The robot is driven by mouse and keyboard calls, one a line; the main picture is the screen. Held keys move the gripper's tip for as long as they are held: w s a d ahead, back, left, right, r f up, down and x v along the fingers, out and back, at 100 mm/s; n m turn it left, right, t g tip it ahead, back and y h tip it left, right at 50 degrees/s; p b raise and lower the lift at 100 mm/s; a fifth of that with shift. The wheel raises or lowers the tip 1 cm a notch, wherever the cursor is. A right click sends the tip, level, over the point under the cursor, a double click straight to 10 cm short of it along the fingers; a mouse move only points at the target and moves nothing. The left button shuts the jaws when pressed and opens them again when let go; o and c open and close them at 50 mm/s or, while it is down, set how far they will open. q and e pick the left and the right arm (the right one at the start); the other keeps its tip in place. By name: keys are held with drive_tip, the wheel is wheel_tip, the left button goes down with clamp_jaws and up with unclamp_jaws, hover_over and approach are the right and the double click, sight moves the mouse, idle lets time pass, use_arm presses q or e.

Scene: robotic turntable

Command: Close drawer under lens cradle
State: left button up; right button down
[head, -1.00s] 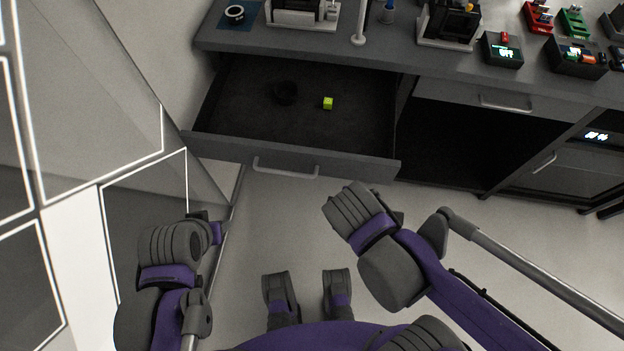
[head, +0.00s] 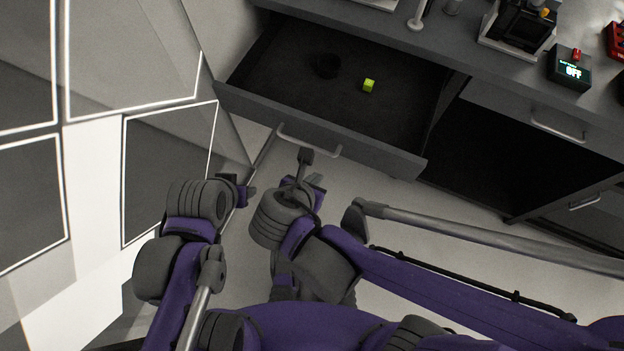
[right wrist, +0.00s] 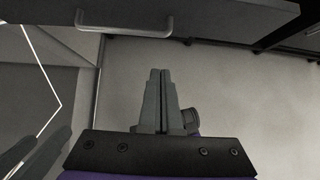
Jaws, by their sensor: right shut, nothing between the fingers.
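The drawer (head: 370,150) stands pulled out under the worktop. Its handle (head: 322,153) is on the front panel and also shows in the right wrist view (right wrist: 123,31). My right gripper (head: 304,158) is shut and empty, close to the handle in the head view. In the right wrist view its fingers (right wrist: 160,75) point toward the drawer front, with a gap between. My left gripper (head: 249,191) is to the left, below the drawer front; its fingers are too small to read. The lens cradle cannot be made out.
The worktop (head: 455,48) carries a black device (head: 519,25) and a box reading OFF (head: 569,70). An open dark bay (head: 500,150) lies right of the drawer. A panelled wall (head: 95,130) stands at left. Floor in front is clear.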

drive_tip(key=w+d+f+b, duration=0.1)
drive_tip(key=w+d+f, duration=0.1)
drive_tip(key=w+f, duration=0.2)
drive_tip(key=shift+w, duration=1.1)
drive_tip(key=shift+d, duration=0.15)
drive_tip(key=w+d+b, duration=0.1)
drive_tip(key=w+d, duration=0.2)
drive_tip(key=w, duration=0.7)
drive_tip(key=w+d+b, duration=0.1)
drive_tip(key=w+d, duration=0.3)
drive_tip(key=w, duration=0.6)
drive_tip(key=w+d+b, duration=0.1)
drive_tip(key=w+d, duration=0.3)
drive_tip(key=w, duration=0.7)
drive_tip(key=shift+d, duration=0.15)
drive_tip(key=shift+w+d+r, duration=0.1)
drive_tip(key=shift+w, duration=0.25)
